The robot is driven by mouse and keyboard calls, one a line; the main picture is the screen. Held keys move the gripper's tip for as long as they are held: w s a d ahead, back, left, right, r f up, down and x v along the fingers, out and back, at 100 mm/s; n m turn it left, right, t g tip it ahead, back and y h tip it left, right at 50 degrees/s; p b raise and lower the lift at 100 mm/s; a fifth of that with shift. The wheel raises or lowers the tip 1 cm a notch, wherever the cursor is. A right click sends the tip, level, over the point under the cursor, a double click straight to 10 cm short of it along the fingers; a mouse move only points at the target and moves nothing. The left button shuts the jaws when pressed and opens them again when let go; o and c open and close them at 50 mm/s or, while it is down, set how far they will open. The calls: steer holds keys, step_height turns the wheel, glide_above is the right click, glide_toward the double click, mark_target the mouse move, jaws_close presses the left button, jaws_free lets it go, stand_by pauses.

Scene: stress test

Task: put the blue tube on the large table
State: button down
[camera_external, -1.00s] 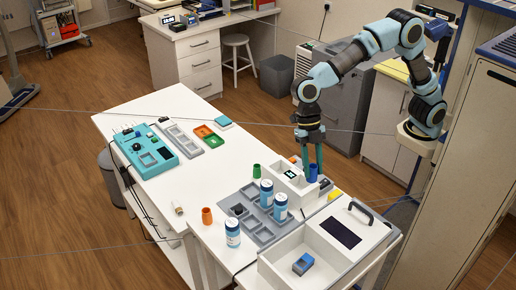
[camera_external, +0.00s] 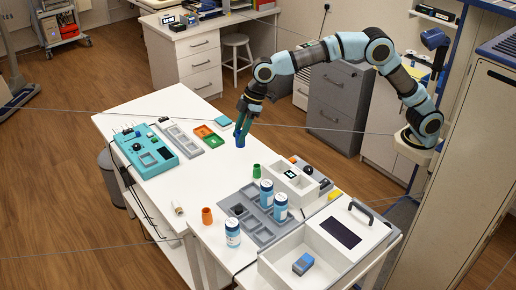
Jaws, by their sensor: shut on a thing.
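The blue tube (camera_external: 240,141) is between the fingers of my gripper (camera_external: 241,130), which is shut on it. The gripper points down over the white large table (camera_external: 215,175), at its far right side. The tube's lower end is at or just above the table top; I cannot tell whether it touches. The fingers partly hide the tube.
A teal device (camera_external: 152,150), a grey tray (camera_external: 182,138), and orange and green trays (camera_external: 208,136) lie to the left. A green cup (camera_external: 256,171), an orange cup (camera_external: 207,215) and blue-white bottles (camera_external: 267,192) stand nearer. The table's middle is clear.

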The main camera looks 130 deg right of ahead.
steer(key=shift+s+d+f+m+h+p, duration=0.15)
steer(key=shift+d+f+m+p, duration=0.35)
steer(key=shift+f, duration=3.25)
steer(key=shift+w+d+f+m+h+p, duration=0.1)
steer(key=shift+d+f+m+p, duration=0.4)
steer(key=shift+f, duration=3.25)
steer(key=shift+s+d+f+m+h+p, duration=0.15)
steer(key=shift+d+f, duration=0.65)
steer(key=shift+f, duration=2.95)
steer(key=shift+w, duration=0.1)
steer(key=shift+f, duration=0.2)
steer(key=c, duration=0.5)
jaws_free()
steer(key=shift+r, duration=0.1)
steer(key=b+v, duration=0.2)
steer(key=v, duration=1)
steer(key=shift+w+r+b, duration=0.15)
steer(key=shift+b, duration=0.15)
